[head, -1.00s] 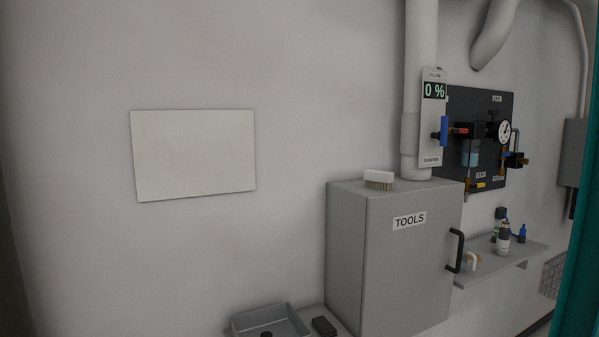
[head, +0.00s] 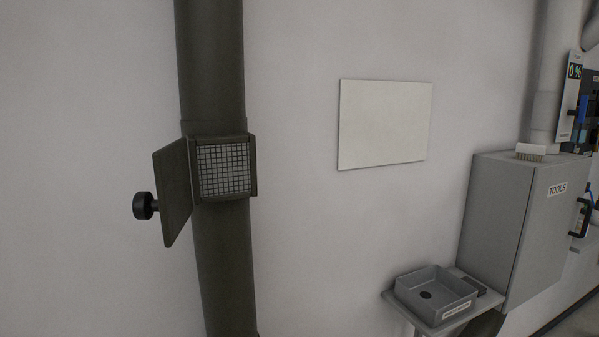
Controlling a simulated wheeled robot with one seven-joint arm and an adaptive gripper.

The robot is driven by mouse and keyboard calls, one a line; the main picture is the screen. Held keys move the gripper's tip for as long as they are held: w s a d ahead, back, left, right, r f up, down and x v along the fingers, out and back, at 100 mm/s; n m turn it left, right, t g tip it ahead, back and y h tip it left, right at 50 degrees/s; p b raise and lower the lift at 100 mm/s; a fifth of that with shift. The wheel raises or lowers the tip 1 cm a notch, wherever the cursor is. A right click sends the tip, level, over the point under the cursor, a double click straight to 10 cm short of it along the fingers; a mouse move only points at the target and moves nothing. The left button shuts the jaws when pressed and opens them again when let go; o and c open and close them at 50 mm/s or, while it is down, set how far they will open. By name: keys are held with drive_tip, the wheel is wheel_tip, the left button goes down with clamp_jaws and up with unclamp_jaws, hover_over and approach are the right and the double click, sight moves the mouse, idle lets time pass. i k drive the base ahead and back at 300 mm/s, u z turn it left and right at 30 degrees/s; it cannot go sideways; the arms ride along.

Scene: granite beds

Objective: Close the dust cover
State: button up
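A dark grey duct pipe (head: 212,70) runs vertically down the wall at the left of the head view. A square opening with a mesh grille (head: 223,170) sits in its front at mid-height. A flat dark cover (head: 174,193) is hinged at the left side of this opening and stands swung open, showing the mesh. A round black knob (head: 145,205) sticks out to the left from the cover's outer face. My gripper is not in view.
A blank pale panel (head: 385,124) hangs on the wall. A grey basin (head: 435,293) stands on a small shelf at lower right. A grey TOOLS cabinet (head: 505,230) with a brush (head: 531,152) on top is at the right. The wall around the duct looks clear.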

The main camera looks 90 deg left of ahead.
sight(174, 201)
drive_tip(key=k, duration=0.65)
drive_tip(key=u, duration=1.6)
drive_tip(key=k, duration=1.1)
drive_tip(key=u, duration=0.3)
